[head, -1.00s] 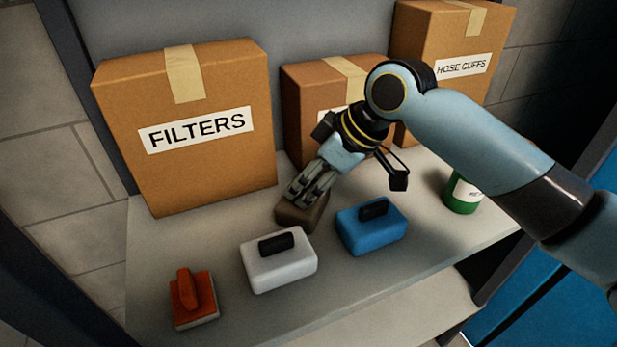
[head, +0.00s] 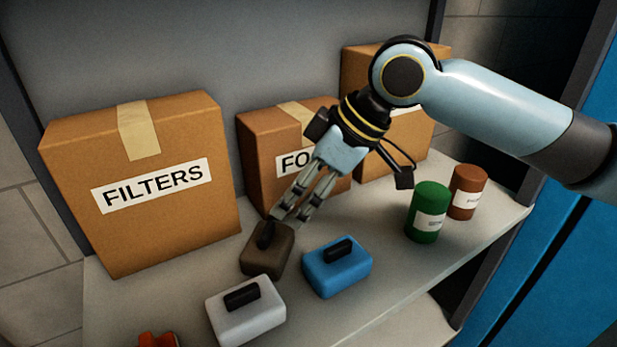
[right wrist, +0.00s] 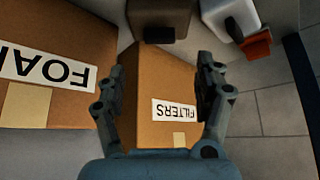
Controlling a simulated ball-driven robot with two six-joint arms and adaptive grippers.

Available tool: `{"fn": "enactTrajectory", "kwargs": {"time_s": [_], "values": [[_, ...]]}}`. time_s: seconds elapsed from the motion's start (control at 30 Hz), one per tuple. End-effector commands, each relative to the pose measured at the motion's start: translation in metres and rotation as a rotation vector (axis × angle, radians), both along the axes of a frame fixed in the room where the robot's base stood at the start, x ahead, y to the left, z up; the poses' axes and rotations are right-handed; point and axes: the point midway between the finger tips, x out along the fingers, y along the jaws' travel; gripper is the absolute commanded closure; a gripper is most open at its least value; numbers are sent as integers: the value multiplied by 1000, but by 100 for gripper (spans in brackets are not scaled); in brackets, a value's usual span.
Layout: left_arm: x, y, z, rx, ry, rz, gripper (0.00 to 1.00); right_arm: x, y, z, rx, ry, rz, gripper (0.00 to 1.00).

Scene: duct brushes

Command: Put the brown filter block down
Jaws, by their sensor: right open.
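The brown filter block (head: 266,252) sits on the grey shelf (head: 400,290), between the filters carton and the blue block, its black handle up. It also shows at the top of the right wrist view (right wrist: 158,14). My right gripper (head: 290,215) is open and empty, just above and behind the block's handle. In the right wrist view its two fingers (right wrist: 160,88) stand wide apart with nothing between them, and the block lies beyond their tips. My left gripper is not in view.
A blue block (head: 338,272) and a white block (head: 245,315) stand close by. An orange brush (head: 158,340) is at the bottom edge. Cartons line the back, including one marked FILTERS (head: 140,240). Green (head: 428,205) and brown (head: 467,185) cans stand at right.

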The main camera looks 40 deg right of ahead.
Motion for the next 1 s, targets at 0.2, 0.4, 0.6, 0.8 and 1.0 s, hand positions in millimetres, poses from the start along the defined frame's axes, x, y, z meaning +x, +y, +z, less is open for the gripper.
{"fn": "enactTrajectory", "kwargs": {"time_s": [0.2, 0.4, 0.6, 0.8, 1.0], "values": [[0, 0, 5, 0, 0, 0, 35, -9, -8, 18, -4, 0, -1, 30], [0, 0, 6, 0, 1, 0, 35, -12, -8, 22, 1, 1, 0, 30], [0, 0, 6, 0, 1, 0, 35, -12, -8, 22, 2, 1, -1, 30], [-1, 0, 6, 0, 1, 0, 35, -12, -8, 22, 1, 1, -2, 30], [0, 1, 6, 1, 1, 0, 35, -12, -8, 22, 1, 1, -2, 30]]}}
